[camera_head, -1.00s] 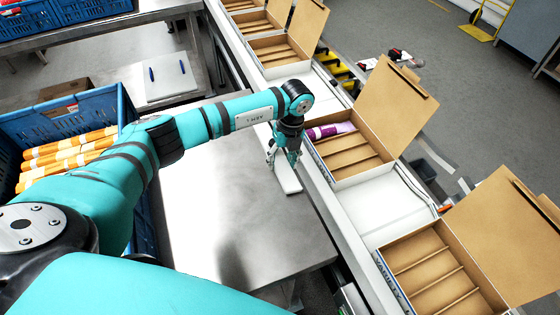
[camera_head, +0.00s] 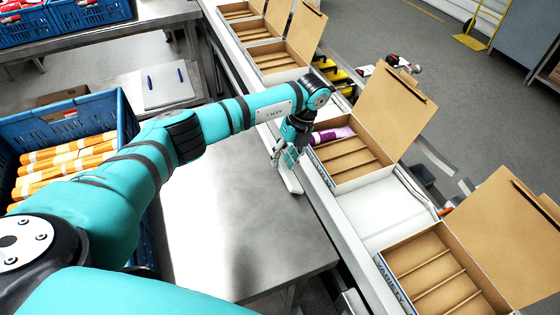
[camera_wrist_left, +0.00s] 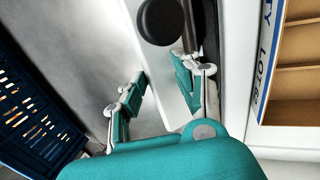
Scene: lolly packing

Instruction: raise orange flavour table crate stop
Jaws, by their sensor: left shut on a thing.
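The crate stop is a narrow white bar (camera_head: 291,182) at the right edge of the steel table (camera_head: 215,225), beside the conveyor. It also shows in the left wrist view (camera_wrist_left: 165,75), between my fingers, with a black round part above it. My left gripper (camera_head: 284,158) is shut on the bar, with one finger on each side; it also shows in the wrist view (camera_wrist_left: 158,92). The bar looks tilted in the head view; the gripper hides its upper part. A blue crate (camera_head: 63,117) with orange and white packs (camera_head: 65,160) stands left of the table. My right gripper is not in view.
A conveyor with open cardboard boxes runs along the right; the nearest box to the gripper (camera_head: 350,180) holds one purple pack (camera_head: 332,134). Another box (camera_head: 430,275) looks empty. The steel table is otherwise clear.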

